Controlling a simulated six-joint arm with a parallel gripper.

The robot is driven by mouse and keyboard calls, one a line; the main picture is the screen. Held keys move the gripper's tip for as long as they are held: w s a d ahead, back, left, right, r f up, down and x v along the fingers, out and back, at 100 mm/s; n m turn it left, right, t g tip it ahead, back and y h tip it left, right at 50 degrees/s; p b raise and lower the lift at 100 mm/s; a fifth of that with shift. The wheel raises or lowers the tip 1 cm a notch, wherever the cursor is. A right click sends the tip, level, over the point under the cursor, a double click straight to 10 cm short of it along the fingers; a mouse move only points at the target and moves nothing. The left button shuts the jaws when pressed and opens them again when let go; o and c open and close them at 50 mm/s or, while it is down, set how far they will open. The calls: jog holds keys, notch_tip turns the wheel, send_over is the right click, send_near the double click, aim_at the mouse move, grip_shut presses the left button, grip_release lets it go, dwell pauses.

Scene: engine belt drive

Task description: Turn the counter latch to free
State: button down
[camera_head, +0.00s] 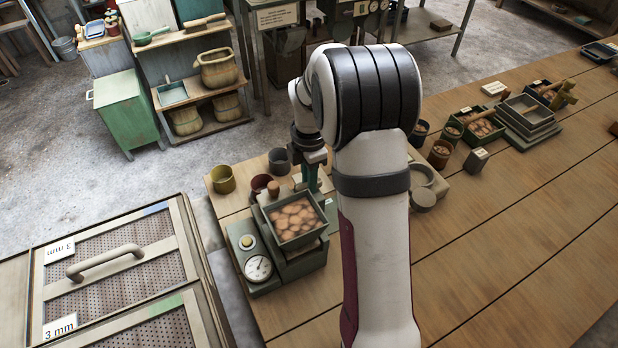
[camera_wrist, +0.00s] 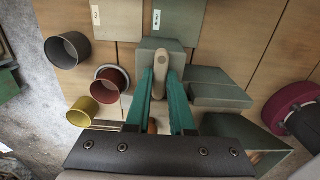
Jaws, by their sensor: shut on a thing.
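My gripper (camera_wrist: 161,75) has two green fingers, which close from both sides on a pale tan, rounded lever that I take for the counter latch (camera_wrist: 168,58). The lever stands over a grey-green block (camera_wrist: 150,44) in the wrist view. Its lower end is hidden between the fingers, and I cannot tell which way it is set. In the head view my gripper (camera_head: 311,178) points down behind the green scale-like machine (camera_head: 297,268), and the latch cannot be made out there.
A tray (camera_head: 325,224) of brown lumps sits on the machine, beside a round dial (camera_head: 258,268). A yellow cup (camera_wrist: 83,113), a dark red cup (camera_wrist: 110,85) and a grey cup (camera_wrist: 68,50) stand left of the fingers. Bench space (camera_head: 500,250) at right is clear.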

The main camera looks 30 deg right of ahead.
jog(key=m, duration=0.9)
jog(key=shift+m, duration=0.3)
jog(key=m, duration=0.4)
jog(key=shift+m, duration=2.1)
jog(key=c, duration=0.8)
grip_release()
